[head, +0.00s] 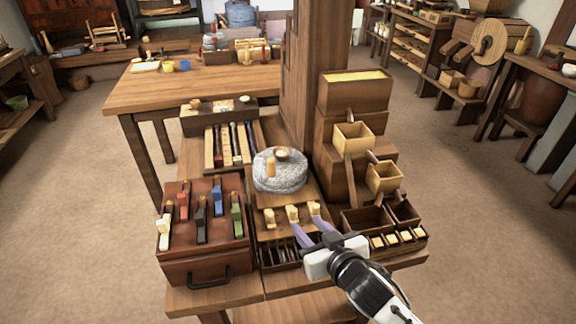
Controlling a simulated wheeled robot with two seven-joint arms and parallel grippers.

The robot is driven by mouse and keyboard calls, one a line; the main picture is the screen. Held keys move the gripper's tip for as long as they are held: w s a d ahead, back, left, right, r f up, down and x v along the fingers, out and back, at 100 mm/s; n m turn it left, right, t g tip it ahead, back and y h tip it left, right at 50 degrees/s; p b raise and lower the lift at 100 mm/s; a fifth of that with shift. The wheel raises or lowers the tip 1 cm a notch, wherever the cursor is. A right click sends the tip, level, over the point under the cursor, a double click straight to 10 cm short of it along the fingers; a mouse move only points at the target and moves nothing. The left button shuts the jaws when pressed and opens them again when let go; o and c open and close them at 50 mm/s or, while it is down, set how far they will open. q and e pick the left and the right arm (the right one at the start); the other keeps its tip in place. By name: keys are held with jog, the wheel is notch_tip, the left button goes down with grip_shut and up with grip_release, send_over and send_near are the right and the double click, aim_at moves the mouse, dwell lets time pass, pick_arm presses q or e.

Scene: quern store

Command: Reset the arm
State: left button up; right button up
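My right arm comes in from the lower right. Its gripper (307,222) has two pale purple fingers spread apart, over the front middle of the wooden bench (225,296). The fingertips are close to a row of pale wooden knobs (268,215) on a small wooden stand. I cannot tell whether they touch the knobs; nothing is seen held between the fingers. My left gripper is not in view.
A round grey quern stone (280,176) sits just beyond the gripper. A brown box with coloured levers (202,262) stands left. Small wooden boxes (353,138) and a thick post (316,70) rise at right and behind.

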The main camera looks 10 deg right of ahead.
jog(key=s+f+g, duration=0.1)
jog(key=s+f, duration=0.4)
jog(key=s, duration=0.3)
jog(key=s+d+f+g, duration=0.1)
jog(key=s+f+g, duration=0.1)
jog(key=s+f, duration=0.3)
jog(key=s+d+f+g, duration=0.1)
jog(key=s+f, duration=0.3)
jog(key=s, duration=0.8)
jog(key=shift+f+g, duration=0.3)
jog(key=shift+f, duration=0.1)
jog(key=shift+c, duration=0.5)
